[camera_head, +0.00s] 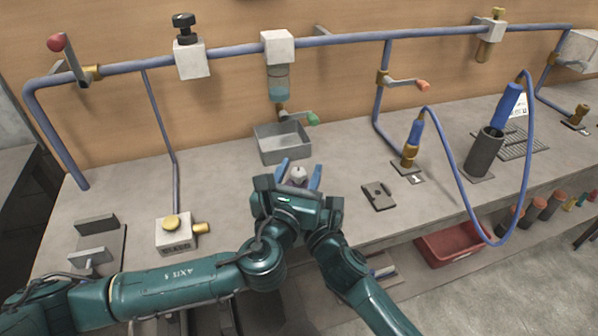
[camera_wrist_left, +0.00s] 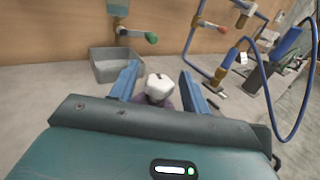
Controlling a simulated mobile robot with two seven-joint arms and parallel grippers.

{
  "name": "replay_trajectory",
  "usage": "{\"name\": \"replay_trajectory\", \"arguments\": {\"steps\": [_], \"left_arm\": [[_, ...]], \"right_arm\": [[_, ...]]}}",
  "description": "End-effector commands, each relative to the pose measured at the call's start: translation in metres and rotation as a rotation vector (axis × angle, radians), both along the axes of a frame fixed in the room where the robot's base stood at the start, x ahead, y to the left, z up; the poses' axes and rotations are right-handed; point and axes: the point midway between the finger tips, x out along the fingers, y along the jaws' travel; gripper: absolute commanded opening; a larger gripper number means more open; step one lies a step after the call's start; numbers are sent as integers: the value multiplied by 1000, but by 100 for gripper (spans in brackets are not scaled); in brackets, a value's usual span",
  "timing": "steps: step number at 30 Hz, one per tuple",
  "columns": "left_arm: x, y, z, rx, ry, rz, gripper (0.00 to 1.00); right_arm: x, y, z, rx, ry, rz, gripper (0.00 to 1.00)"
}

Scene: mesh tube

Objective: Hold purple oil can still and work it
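The oil can shows a white faceted cap (camera_head: 298,174) in the head view. In the left wrist view a purple body (camera_wrist_left: 171,102) shows under this white cap (camera_wrist_left: 159,86). The can stands upright on the workbench. My left gripper (camera_head: 299,176) has its two blue fingers on either side of the can, and they also flank it in the left wrist view (camera_wrist_left: 160,84). Whether the fingers press on the body or stand just clear of it I cannot tell. My right arm comes in from the lower right, close beside the left wrist; its fingers do not show.
A grey open tray (camera_head: 283,143) stands just behind the can, under a green-handled tap (camera_head: 298,116). A dark flat block (camera_head: 378,196) lies to the right. A blue hose (camera_head: 455,185) loops over the bench front, above a red bin (camera_head: 455,243). A valve box (camera_head: 174,234) sits left.

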Motion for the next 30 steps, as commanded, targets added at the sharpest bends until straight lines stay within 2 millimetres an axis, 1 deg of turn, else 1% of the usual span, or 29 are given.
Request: {"name": "replay_trajectory", "arguments": {"steps": [5,8,11,18,21,25,30], "left_arm": [[-1,0,0,0,1,-1,47],[-6,1,-1,0,2,-2,47],[-20,5,-2,-1,3,-3,47],[-70,19,-2,-1,5,-2,47],[-88,24,-1,-1,3,-2,47],[-105,29,-1,0,3,-1,47],[-116,32,0,0,1,-1,47]], "right_arm": [[1,-1,-1,-1,2,-3,22],[1,-2,-1,-1,2,-4,22],[1,-2,-1,-1,2,-4,22],[1,-2,-1,-1,2,-5,22],[1,-2,-1,-1,2,-5,22],[1,-2,-1,-1,2,-4,22],[1,-2,-1,-1,2,-4,22]]}}
